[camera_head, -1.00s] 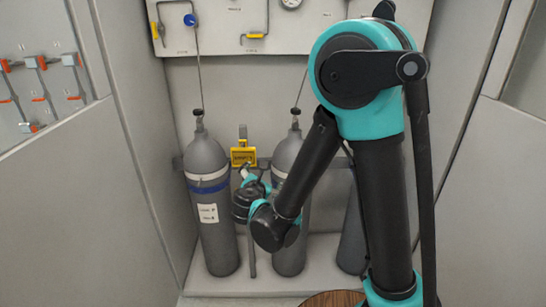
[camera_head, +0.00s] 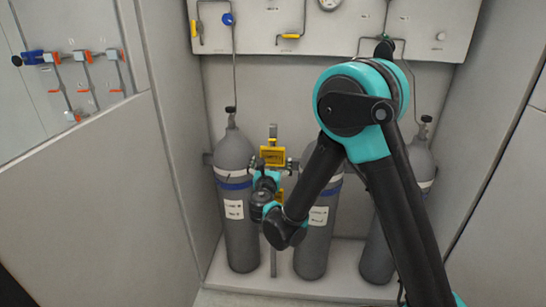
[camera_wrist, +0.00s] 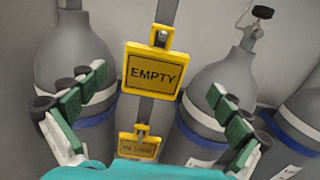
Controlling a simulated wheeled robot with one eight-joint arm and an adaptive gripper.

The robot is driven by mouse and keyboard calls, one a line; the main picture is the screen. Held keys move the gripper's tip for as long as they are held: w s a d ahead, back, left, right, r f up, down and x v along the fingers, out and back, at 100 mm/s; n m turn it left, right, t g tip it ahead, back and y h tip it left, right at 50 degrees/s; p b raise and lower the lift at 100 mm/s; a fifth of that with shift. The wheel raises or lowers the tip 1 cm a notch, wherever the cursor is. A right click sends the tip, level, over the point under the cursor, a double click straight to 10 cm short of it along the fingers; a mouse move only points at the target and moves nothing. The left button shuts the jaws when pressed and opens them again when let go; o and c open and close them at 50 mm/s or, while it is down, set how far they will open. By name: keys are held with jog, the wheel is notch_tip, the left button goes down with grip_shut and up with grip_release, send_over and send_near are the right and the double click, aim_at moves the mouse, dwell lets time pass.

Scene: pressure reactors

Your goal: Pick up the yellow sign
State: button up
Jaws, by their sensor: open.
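A yellow sign reading EMPTY (camera_wrist: 153,73) hangs on a grey vertical post between two gas cylinders. It also shows in the head view (camera_head: 273,155), just above my gripper (camera_head: 266,180). A second yellow sign (camera_wrist: 139,145) hangs lower on the same post; its text is hard to read. In the wrist view my gripper (camera_wrist: 155,85) is open, with one green-padded finger on each side of the EMPTY sign. The sign lies between the fingers in the picture, and neither finger visibly touches it. The remaining depth to it is hard to judge.
Grey cylinders stand left (camera_head: 236,210) and right (camera_head: 316,240) of the post, with another (camera_head: 378,255) farther right behind my arm. A horizontal rail runs behind them. A valve panel (camera_head: 350,30) is above. Cabinet walls close in both sides.

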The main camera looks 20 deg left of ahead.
aim_at(272, 148)
jog(key=shift+a+x, duration=0.15)
jog(key=shift+x, duration=1.8)
jog(key=shift+a+x, duration=0.15)
jog(key=shift+x, duration=1.75)
jog(key=shift+r, duration=0.1)
jog(key=shift+c, duration=0.5)
jog(key=c, duration=0.9)
jog(key=shift+r, duration=0.15)
jog(key=shift+r, duration=0.6)
jog(key=v, duration=1.8)
jog(key=shift+s+d, duration=0.1)
